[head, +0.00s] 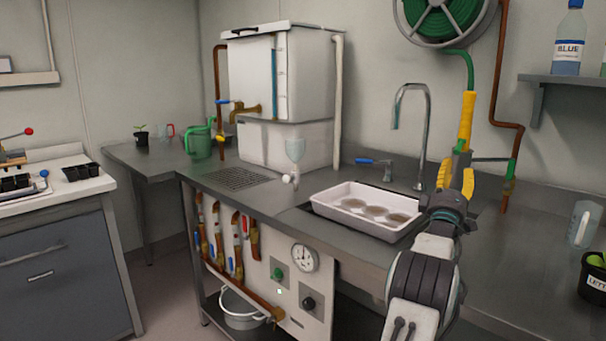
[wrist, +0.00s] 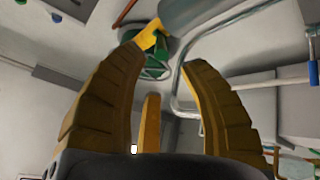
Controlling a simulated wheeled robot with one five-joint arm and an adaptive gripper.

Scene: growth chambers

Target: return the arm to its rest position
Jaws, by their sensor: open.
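My gripper (head: 456,176) is raised at the right of the sink in the head view, its yellow fingers pointing up and spread. My arm reaches up to it from the bottom of the picture. In the wrist view, the gripper (wrist: 165,58) is open, and I see nothing held between its curved fingers. A yellow hose handle (head: 466,118) on a green hose shows just above the fingers in the head view. A yellow piece (wrist: 153,36) also shows beyond the fingertips in the wrist view. I cannot tell how far it is from them.
A sink holds a white tray (head: 330,208) beside the tap (head: 397,112). A hose reel (head: 445,15) hangs on the wall. A shelf (head: 560,79) with a blue bottle, a clear jug (head: 583,224) and a black pot (head: 594,280) are at right.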

